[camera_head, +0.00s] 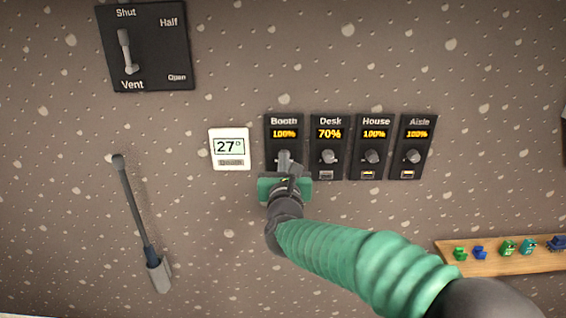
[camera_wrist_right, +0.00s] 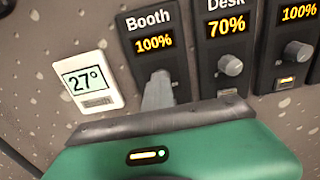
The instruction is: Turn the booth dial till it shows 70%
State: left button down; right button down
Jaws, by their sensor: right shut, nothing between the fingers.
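The booth dial panel (camera_head: 284,122) is a black plate on the wall, and its display reads 100%. It also shows in the right wrist view (camera_wrist_right: 150,24), again reading 100%. My right gripper (camera_head: 285,160) is over the lower part of this panel, in front of the knob. Its fingers (camera_wrist_right: 159,88) are shut with nothing between them. They hide the booth knob, so I cannot tell whether they touch it. My left gripper is not in view.
To the right are the desk panel (camera_head: 329,134) at 70%, the house panel (camera_head: 374,134) at 100% and the aisle panel (camera_head: 416,134) at 100%. A white thermostat (camera_head: 229,147) reading 27° is left. A vent lever panel (camera_head: 155,50) and a wooden shelf (camera_head: 500,264) are farther off.

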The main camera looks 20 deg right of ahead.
jog(key=shift+d, duration=0.25)
dwell(0.6)
